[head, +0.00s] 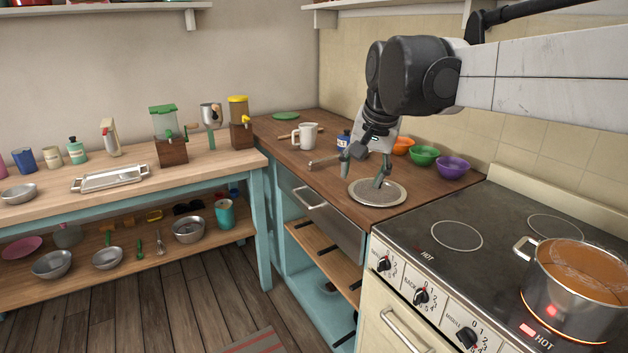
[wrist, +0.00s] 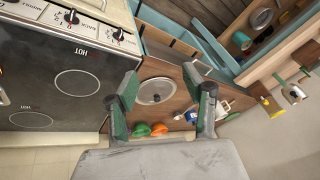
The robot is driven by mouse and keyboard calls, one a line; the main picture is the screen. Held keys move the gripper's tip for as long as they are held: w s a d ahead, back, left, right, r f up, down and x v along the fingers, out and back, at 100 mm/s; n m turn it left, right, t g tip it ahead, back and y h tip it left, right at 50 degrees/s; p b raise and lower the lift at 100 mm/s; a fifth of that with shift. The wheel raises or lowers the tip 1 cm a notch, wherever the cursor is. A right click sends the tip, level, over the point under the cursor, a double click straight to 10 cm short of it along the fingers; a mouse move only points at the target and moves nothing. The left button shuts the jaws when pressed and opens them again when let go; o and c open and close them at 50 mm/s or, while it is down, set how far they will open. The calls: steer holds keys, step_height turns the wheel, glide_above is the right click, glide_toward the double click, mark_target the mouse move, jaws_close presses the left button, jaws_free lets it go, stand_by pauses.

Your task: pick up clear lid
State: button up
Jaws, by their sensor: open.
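The clear lid (head: 365,197) lies flat on the brown wooden counter, near the stove's left edge. It is round, with a pale metal rim and a greyish see-through middle. In the wrist view the lid (wrist: 150,98) shows a small knob at its centre and lies beyond my fingertips. My gripper (head: 364,172) is open and empty, pointing down at the lid. One finger overlaps the lid in the head view; the other hangs to its left. In the wrist view the fingers of my gripper (wrist: 168,90) are spread wide; I cannot tell whether either touches the lid.
A steel pot (head: 572,295) of orange-brown liquid stands on the stove (head: 490,235) at right. Orange (head: 402,145), green (head: 424,156) and purple (head: 453,167) bowls line the wall behind the lid. A whitish mug (head: 306,135) and a blue jar (head: 344,139) stand farther back.

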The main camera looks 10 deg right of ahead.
steer(key=w+d+m+g+p, duration=0.1)
steer(key=w+d+m+p, duration=0.15)
steer(key=w+d, duration=0.45)
steer(key=w+d+r+m+g+y+p, duration=0.1)
steer(key=w+d+m+p, duration=0.15)
steer(key=w, duration=0.85)
steer(key=w+d+m+g+p, duration=0.15)
steer(key=w+d+m, duration=0.3)
steer(key=w, duration=0.45)
steer(key=w+d+f+m+g+p, duration=0.1)
steer(key=w+d+f+m+p, duration=0.25)
steer(key=d+f, duration=0.45)
steer(key=shift+n+y, duration=0.3)
steer(key=shift+y, duration=0.1)
steer(key=f, duration=0.2)
steer(key=a+f, duration=0.1)
steer(key=f, duration=0.4)
steer(key=shift+w+a+f, duration=0.1)
steer(key=shift+w+a, duration=0.05)
steer(key=shift+w, duration=0.2)
steer(key=shift+w+a+f+p, duration=0.15)
steer(key=shift+f+p, duration=0.5)
steer(key=shift+f, duration=2.1)
jaws_close()
